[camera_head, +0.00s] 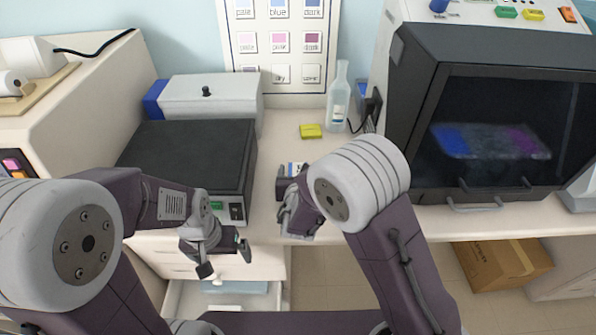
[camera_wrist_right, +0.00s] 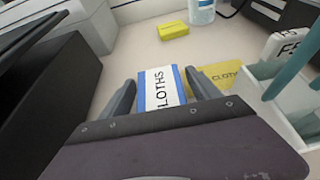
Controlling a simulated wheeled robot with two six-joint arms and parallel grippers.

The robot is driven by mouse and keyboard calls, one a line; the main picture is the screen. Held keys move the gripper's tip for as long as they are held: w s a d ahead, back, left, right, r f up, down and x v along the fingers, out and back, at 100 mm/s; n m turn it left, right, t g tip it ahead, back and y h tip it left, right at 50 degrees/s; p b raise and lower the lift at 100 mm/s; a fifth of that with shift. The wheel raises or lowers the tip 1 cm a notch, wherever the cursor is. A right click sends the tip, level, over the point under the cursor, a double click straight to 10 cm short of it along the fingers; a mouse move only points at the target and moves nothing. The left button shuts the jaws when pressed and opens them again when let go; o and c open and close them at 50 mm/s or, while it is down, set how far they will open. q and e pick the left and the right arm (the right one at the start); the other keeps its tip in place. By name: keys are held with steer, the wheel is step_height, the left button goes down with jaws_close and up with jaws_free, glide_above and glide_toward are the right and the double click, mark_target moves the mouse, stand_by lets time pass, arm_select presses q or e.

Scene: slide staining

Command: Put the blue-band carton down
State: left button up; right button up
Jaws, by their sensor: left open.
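The blue-band carton (camera_wrist_right: 162,89) is white with blue edges and reads "CLOTHS" in the right wrist view. In the head view a small part of the carton (camera_head: 295,168) shows past my right gripper (camera_head: 288,195), over the counter; the arm hides the rest. I cannot tell whether its base touches the counter. A yellow patch marked "CLOTH" (camera_wrist_right: 228,78) lies just right of the carton. My left gripper (camera_head: 226,260) is open and empty in front of the counter.
A yellow block (camera_head: 311,131) and a clear bottle (camera_head: 338,98) stand behind. A black-topped machine (camera_head: 190,155) is left, and a dark-windowed cabinet (camera_head: 500,130) right. A white holder with teal parts (camera_wrist_right: 290,115) is close right in the wrist view. A drawer below is open.

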steer(key=shift+r, duration=0.15)
steer(key=shift+s+r, duration=0.15)
steer(key=shift+s, duration=0.1)
steer(key=v, duration=1)
steer(key=shift+s+a+r+p, duration=0.1)
steer(key=shift+r+p, duration=0.05)
steer(key=shift+p, duration=0.15)
steer(key=shift+s+r, duration=0.2)
steer(key=shift+s, duration=0.4)
steer(key=shift+f, duration=0.1)
